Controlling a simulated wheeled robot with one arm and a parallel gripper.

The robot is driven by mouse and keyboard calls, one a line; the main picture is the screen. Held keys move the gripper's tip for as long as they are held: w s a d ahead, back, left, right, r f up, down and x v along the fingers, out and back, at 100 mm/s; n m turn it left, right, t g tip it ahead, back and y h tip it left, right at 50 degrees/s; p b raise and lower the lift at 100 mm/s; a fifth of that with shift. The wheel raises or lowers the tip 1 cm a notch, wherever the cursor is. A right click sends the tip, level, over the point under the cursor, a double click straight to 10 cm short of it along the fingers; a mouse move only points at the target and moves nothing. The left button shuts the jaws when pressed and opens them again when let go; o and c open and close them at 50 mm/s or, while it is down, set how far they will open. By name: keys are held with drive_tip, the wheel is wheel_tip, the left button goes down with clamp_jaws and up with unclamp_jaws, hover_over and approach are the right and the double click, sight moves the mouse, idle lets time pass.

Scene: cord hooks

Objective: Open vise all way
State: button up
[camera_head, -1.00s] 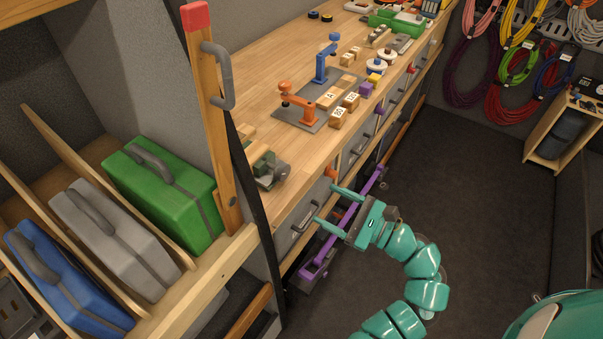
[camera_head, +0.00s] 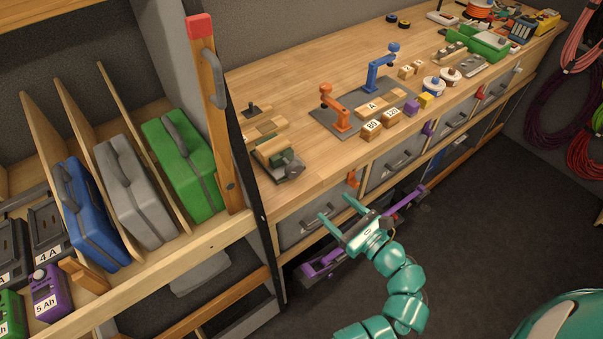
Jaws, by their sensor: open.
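What looks like the vise (camera_head: 277,160), a small grey-green device with wooden blocks beside it, sits on the bench near its front edge, right of the upright wooden post. How far its jaws are apart is too small to tell. My gripper (camera_head: 334,207) is open and empty. It is in front of the bench, to the lower right of the vise and apart from it, with its two teal fingers pointing toward the drawer fronts.
The wooden post (camera_head: 213,120) with a grey handle stands left of the vise. Orange (camera_head: 335,108) and blue (camera_head: 381,68) clamps stand on a grey plate. Grey drawers (camera_head: 306,222) and a purple bar (camera_head: 325,262) are below the bench. Dark floor is open at right.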

sight(297, 173)
drive_tip(key=p+x, duration=0.4)
drive_tip(key=x, duration=0.9)
drive_tip(key=shift+r, duration=0.2)
drive_tip(key=shift+w+a+f, duration=0.15)
drive_tip(key=shift+w+a, duration=0.2)
drive_tip(key=shift+w, duration=0.15)
drive_tip(key=c, duration=1)
